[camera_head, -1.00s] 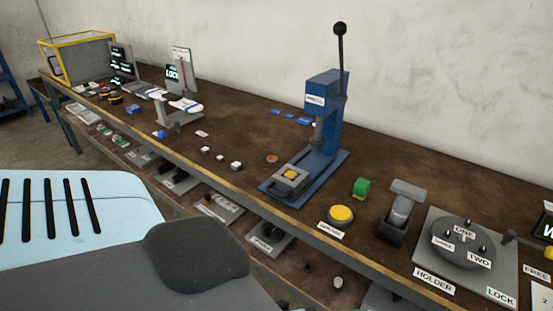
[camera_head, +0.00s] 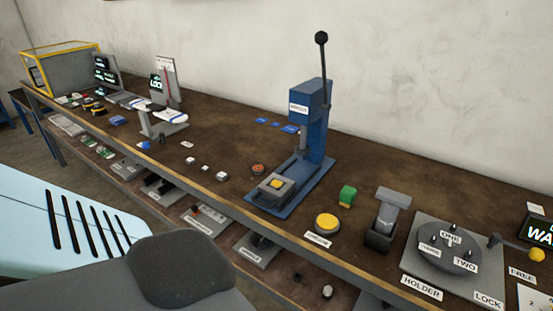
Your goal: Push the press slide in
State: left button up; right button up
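The blue press (camera_head: 317,130) stands upright on the brown workbench, with a long black-knobbed lever (camera_head: 323,68) pointing up. Its grey press slide (camera_head: 275,186), with a yellow piece (camera_head: 275,183) on top, sits at the front end of the blue base plate. The slide is out in front of the press column, not under the ram. Neither gripper shows in the head view.
A yellow round button (camera_head: 327,223), a green block (camera_head: 347,194) and a grey holder (camera_head: 386,219) stand right of the press. A turntable (camera_head: 449,248) labelled HOLDER and LOCK is at the far right. Small white blocks (camera_head: 205,167) lie left. A shelf runs below the bench.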

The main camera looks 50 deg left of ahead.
aim_at(275, 197)
jog(key=i+u, duration=0.15)
jog(key=i, duration=0.2)
jog(key=u, duration=1.6)
